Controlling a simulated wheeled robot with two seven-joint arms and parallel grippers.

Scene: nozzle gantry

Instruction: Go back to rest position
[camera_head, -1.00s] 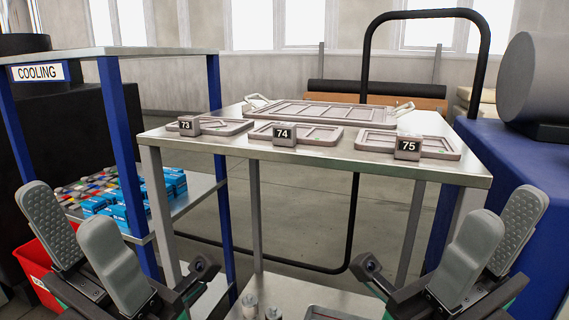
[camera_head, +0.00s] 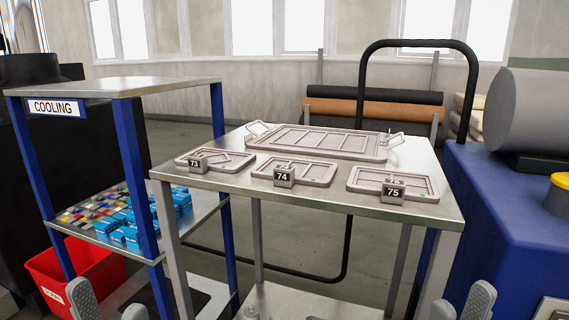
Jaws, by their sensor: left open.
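My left gripper (camera_head: 108,306) shows only its grey fingertips at the bottom left edge. They stand apart with nothing between them. My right gripper (camera_head: 461,307) shows its two grey fingertips at the bottom right edge, also apart and empty. Both are low in the view, in front of the metal table (camera_head: 220,190). The rest of both arms is out of view.
The table carries small trays marked 73 (camera_head: 233,160), 74 (camera_head: 318,172) and 75 (camera_head: 425,185), and a larger handled tray (camera_head: 372,150). A COOLING rack (camera_head: 150,83) and red bin (camera_head: 98,270) stand left. A blue unit (camera_head: 500,225) stands right.

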